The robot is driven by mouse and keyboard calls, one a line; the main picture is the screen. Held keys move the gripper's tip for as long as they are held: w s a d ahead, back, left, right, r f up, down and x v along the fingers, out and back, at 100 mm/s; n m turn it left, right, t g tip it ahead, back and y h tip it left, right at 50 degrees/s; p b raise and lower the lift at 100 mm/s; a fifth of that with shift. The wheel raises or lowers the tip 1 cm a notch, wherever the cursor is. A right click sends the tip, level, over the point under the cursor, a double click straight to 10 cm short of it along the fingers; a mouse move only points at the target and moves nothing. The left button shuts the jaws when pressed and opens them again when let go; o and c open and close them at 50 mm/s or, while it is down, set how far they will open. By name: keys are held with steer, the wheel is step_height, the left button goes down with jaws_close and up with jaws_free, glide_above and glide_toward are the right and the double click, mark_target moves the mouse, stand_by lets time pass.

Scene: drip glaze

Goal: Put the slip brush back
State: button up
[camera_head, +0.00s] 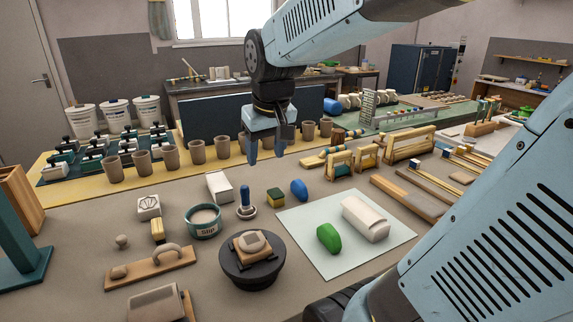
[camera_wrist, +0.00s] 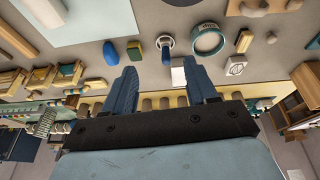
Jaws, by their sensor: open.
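A blue-handled tool (camera_head: 245,199) stands upright on a small round grey base beside the slip tub; I cannot tell whether it is the slip brush, as no bristles show. It also shows end-on in the wrist view (camera_wrist: 166,46). The teal tub of slip (camera_head: 204,222) stands just left of it, also seen in the wrist view (camera_wrist: 208,42). My gripper (camera_head: 267,148) is open and empty, fingers pointing down, above the back part of the table. In the wrist view its two blue fingers (camera_wrist: 160,72) are spread wide with nothing held between them.
Near the tool are a white block (camera_head: 219,186), a yellow-green sponge (camera_head: 276,197) and a blue oval piece (camera_head: 299,190). A dark turntable (camera_head: 252,276) stands in front. A pale mat (camera_head: 306,254) bears a green piece and white block. Several clay cups (camera_head: 196,152) line the back. Wooden racks stand right.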

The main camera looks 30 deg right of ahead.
steer(key=s+t, duration=0.1)
steer(key=s, duration=0.8)
steer(key=shift+s+d+r+m+t, duration=0.15)
steer(key=shift+s+r+m+t, duration=0.15)
steer(key=shift+r+t, duration=0.1)
stand_by(0.6)
